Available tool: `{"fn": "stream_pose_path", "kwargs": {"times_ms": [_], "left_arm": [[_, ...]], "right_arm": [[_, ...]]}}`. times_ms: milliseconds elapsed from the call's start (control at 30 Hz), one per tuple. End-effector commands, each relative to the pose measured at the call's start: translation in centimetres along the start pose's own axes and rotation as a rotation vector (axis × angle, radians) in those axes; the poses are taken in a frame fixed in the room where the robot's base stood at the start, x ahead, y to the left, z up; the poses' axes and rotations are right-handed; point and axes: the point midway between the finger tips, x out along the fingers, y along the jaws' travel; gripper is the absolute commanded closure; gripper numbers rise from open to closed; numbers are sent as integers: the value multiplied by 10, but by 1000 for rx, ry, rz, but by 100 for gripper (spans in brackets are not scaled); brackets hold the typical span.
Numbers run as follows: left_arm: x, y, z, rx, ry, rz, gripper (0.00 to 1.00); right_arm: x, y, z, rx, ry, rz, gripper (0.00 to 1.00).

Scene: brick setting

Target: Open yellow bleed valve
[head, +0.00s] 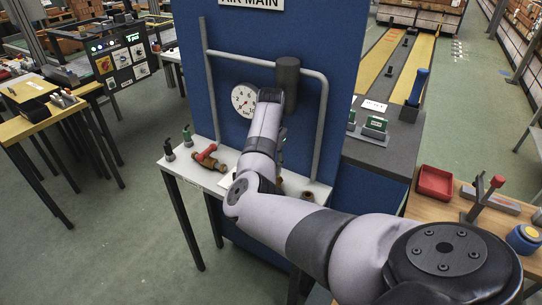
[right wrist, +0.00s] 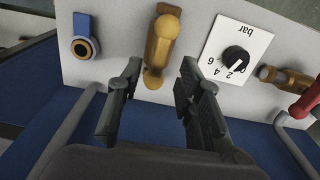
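The yellow bleed valve (right wrist: 158,50) is a brass-yellow body with a knob-like upper part, standing on the white shelf (right wrist: 115,65) in the right wrist view. My right gripper (right wrist: 160,72) is open, its dark fingers spread on either side of the valve's near end. No clear contact shows, and I cannot tell its height over the valve. In the head view my right arm reaches across the shelf and hides most of the valve and the gripper. My left gripper is not in view.
A black dial knob (right wrist: 235,59) on a white bar scale and a red-handled brass valve (head: 207,156) are on the shelf. A blue part with a ring (right wrist: 84,46) is on the valve's other side. A gauge (head: 244,100) and grey pipes (head: 324,130) front the blue panel.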

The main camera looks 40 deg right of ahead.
Motion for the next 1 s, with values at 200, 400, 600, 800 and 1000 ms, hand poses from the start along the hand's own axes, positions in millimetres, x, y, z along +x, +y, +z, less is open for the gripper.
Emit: {"fn": "stream_pose_path", "kwargs": {"times_ms": [200, 400, 600, 800, 1000], "left_arm": [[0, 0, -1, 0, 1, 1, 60], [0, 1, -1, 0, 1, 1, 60], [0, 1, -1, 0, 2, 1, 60], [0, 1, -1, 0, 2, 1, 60], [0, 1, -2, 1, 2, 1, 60]], "right_arm": [[-48, -1, -1, 1, 3, -3, 67], [-73, 0, 0, 0, 1, 0, 67], [-79, 0, 0, 0, 0, 0, 67], [-79, 0, 0, 0, 0, 0, 67], [-78, 0, 0, 0, 0, 0, 67]]}}
